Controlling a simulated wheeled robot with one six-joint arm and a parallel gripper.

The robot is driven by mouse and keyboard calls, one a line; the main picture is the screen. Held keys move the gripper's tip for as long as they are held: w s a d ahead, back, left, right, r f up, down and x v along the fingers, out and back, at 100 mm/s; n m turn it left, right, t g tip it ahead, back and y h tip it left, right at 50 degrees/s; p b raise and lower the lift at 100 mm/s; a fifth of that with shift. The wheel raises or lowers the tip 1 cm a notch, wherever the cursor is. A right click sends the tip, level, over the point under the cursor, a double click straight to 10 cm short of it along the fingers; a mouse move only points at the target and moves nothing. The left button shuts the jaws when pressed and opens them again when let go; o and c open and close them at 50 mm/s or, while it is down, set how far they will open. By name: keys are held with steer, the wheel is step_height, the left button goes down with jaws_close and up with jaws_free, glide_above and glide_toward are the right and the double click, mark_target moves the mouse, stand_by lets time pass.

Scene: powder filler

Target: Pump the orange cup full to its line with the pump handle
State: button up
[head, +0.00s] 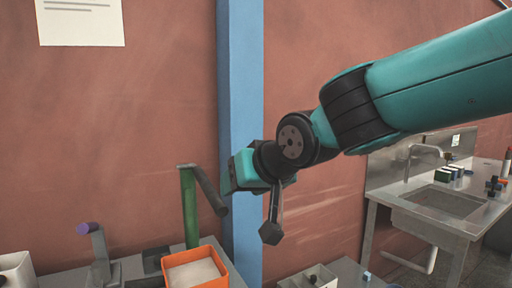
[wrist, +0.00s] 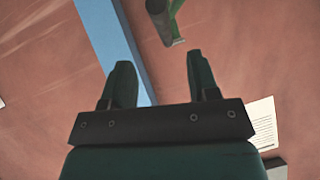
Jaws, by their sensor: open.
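An orange square-rimmed open container (head: 224,281) with pale powder in it stands low in the head view; I cannot tell whether it is the cup, and no fill line shows. Behind it rises a green post (head: 189,210) with a dark grey bar, likely the pump handle (head: 209,190), slanting down to the right from its top. My gripper (head: 236,172) is just right of that bar, apart from it. In the wrist view my gripper (wrist: 160,62) is open and empty, its two dark green fingers spread. The bar's end (wrist: 157,8) shows beyond the fingertips.
A grey lever with a purple knob (head: 88,228) stands left of the orange container. A blue pillar (head: 240,80) runs up the wall behind my gripper. A metal sink counter (head: 440,212) with small items is at right. A grey box (head: 308,279) sits low centre.

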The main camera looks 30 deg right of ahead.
steer(key=p+v, duration=0.4)
steer(key=p, duration=0.2)
steer(key=shift+s+d, duration=0.1)
steer(key=shift+s, duration=0.15)
steer(key=m+t+y+b, duration=0.2)
steer(key=m+y+b, duration=0.2)
steer(key=y+b, duration=0.55)
glide_toward(216, 202)
steer(key=w+a+h, duration=0.1)
steer(key=w+a, duration=0.1)
steer(key=w, duration=0.1)
steer(key=w+a+f+p, duration=0.1)
steer(key=w+a, duration=0.1)
steer(key=w, duration=0.1)
steer(key=w+a+f+h+p, duration=0.1)
steer(key=w+a, duration=0.1)
steer(key=w, duration=0.1)
steer(key=shift+w+h, duration=0.15)
steer(key=shift+h, duration=0.2)
